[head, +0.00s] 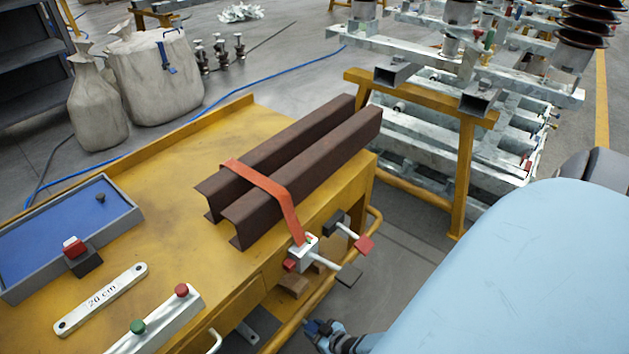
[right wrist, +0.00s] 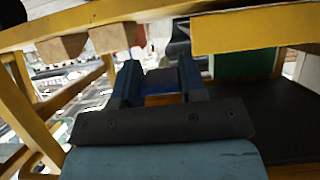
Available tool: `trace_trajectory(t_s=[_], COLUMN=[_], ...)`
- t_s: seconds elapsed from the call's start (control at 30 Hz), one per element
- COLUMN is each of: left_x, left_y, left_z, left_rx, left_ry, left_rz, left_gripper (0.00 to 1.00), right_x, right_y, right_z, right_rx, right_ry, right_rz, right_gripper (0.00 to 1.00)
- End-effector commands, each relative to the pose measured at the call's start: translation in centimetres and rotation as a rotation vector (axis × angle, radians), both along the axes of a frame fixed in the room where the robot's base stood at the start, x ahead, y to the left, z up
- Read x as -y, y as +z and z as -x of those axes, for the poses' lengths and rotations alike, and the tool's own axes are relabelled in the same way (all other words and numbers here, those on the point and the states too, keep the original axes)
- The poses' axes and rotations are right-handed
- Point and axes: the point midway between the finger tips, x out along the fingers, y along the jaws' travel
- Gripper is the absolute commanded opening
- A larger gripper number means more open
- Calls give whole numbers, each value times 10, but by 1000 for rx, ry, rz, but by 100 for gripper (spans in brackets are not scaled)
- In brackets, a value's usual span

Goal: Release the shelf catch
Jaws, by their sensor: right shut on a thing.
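My right gripper (head: 318,328) is low beside the right end of the yellow bench (head: 165,165), next to its lower rail; my light-blue arm covers the lower right corner. In the right wrist view, my two dark blue fingers (right wrist: 158,82) point forward beneath a yellow bench edge. They are shut on a small dark piece (right wrist: 160,76) between their tips. It appears to be the shelf catch, but it is mostly hidden and I cannot make out its shape. My left gripper is not in view.
Two brown steel channels (head: 290,150) lie on the bench under an orange strap (head: 268,192) with a ratchet (head: 303,251). A blue tray (head: 60,235), a 20 cm bar (head: 100,298) and a button box (head: 160,320) are left. A yellow trestle (head: 465,165) stands beyond.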

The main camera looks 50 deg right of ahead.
Motion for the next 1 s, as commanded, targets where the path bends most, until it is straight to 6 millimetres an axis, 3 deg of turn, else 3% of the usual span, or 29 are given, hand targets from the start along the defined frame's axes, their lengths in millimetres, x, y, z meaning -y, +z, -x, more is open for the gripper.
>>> trace_trajectory(t_s=[0.13, 0.17, 0.23, 0.27, 0.67, 0.9, 1.0], left_x=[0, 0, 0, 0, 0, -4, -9], left_y=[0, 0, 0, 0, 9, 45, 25], left_z=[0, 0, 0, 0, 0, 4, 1], left_rx=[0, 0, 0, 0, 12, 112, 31], left_ry=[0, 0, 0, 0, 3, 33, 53], left_rz=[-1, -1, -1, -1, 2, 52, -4], left_gripper=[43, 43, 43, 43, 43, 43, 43], right_x=[0, 0, 0, 0, 1, 5, 6], right_y=[0, 0, 0, 0, 6, 31, 41], right_z=[0, 0, 0, 0, 10, 54, 75], right_rx=[1, 1, 1, 1, 0, -1, -1], right_ry=[0, -1, 0, 0, 0, 0, 0], right_rz=[0, 0, 0, 0, -1, -1, -1], right_gripper=[0, 45, 61, 64, 64, 64, 64])
